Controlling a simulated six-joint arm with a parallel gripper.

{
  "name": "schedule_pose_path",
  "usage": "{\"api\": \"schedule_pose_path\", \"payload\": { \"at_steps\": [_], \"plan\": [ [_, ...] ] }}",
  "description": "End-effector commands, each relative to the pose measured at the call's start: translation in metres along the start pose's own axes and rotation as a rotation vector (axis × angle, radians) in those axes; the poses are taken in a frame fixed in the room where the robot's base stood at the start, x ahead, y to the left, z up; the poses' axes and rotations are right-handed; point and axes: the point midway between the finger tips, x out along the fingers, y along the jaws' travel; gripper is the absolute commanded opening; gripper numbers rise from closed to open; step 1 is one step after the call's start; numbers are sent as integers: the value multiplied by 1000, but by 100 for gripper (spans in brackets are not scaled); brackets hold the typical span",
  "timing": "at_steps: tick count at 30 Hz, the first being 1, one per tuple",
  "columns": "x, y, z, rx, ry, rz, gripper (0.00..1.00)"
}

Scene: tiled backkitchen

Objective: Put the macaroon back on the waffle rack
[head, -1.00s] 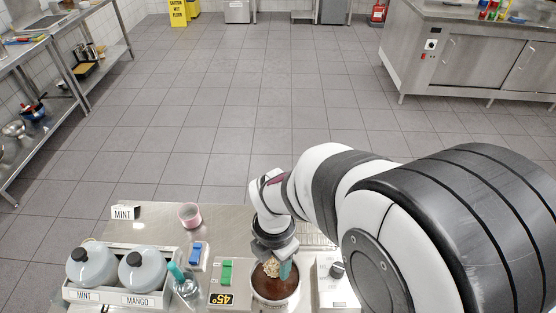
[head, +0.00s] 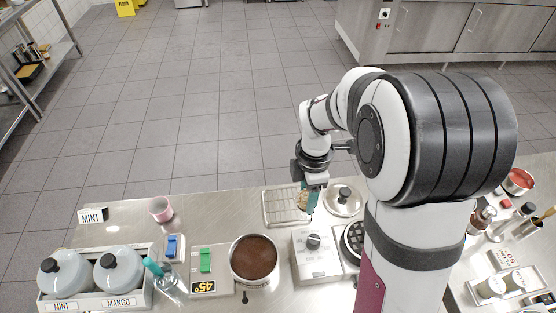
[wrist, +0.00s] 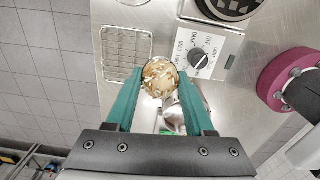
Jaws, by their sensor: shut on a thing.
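The macaroon (wrist: 159,77) is a round tan piece with pale flakes on top. My gripper (wrist: 160,88) has its two teal fingers closed on its sides. In the head view the macaroon (head: 302,200) shows partly behind a finger of my gripper (head: 308,198), at the right part of the rack. The waffle rack (head: 278,208) is a wire grid on the steel counter. In the wrist view the rack (wrist: 126,52) lies just left of the macaroon. I cannot tell how high the macaroon is held.
A pot of brown chocolate (head: 254,258) stands left of a control box with a black knob (head: 313,242). A steel lid (head: 343,200) lies right of the rack. A scale (head: 204,284), a pink cup (head: 161,210) and a jug crate (head: 95,301) are further left.

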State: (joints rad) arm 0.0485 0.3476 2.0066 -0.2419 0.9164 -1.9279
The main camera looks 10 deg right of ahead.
Motion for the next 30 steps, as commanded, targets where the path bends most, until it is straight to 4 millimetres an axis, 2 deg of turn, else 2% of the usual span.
{"api": "schedule_pose_path", "payload": {
  "at_steps": [1,3,6,8,10,15,19,23,27,30],
  "plan": [
    [-2,4,22,87,0,1,1],
    [-4,7,46,186,0,-1,1],
    [-6,9,66,268,0,-1,1],
    [-3,11,67,289,0,-2,1],
    [5,19,56,291,0,-3,1],
    [38,47,11,288,0,-4,1],
    [56,64,-15,289,0,-2,1],
    [68,71,-26,292,-1,-3,1],
    [96,71,-27,292,0,-4,1],
    [105,71,-27,292,0,-1,1]
  ]
}}
